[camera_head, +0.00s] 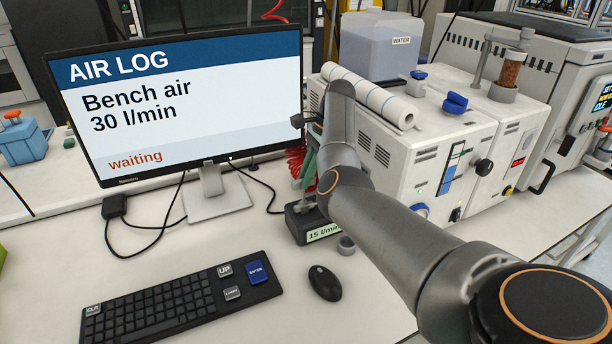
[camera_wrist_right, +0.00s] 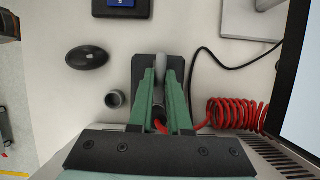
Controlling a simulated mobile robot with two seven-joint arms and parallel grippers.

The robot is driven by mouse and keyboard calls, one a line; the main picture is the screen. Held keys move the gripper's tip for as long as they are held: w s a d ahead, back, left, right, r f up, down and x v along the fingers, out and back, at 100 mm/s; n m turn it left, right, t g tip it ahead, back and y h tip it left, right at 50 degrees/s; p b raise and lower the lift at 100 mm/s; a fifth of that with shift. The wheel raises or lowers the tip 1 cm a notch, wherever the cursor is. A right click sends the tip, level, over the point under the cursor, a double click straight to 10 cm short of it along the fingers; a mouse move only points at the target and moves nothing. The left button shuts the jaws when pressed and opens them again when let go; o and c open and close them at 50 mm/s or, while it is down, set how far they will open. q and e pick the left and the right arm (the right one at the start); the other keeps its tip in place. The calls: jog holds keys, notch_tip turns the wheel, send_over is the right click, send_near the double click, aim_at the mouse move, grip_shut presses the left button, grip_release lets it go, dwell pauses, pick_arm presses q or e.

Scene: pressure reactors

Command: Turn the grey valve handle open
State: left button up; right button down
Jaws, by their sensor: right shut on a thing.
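The valve has a dark base block (camera_head: 312,226) with a "15 l/min" label, standing on the bench between the monitor and the white machine. In the right wrist view its grey handle (camera_wrist_right: 177,66) shows at the fingertips. My right gripper (camera_wrist_right: 163,84) has green fingers and is shut on the handle, pointing down at the block. My left gripper is not in view.
The monitor (camera_head: 185,100) reads "Bench air 30 l/min, waiting". A keyboard (camera_head: 170,300), a mouse (camera_head: 325,283) and a small grey cap (camera_head: 346,244) lie in front. A red coiled hose (camera_wrist_right: 235,113) runs beside the valve. The white machine (camera_head: 400,150) stands close on the right.

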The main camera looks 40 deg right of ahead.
jog(key=shift+n, duration=0.3)
jog(key=c, duration=0.9)
grip_release()
jog(key=shift+o, duration=0.2)
jog(key=v, duration=1.2)
jog(key=shift+w+r, duration=0.15)
jog(key=shift+r, duration=0.15)
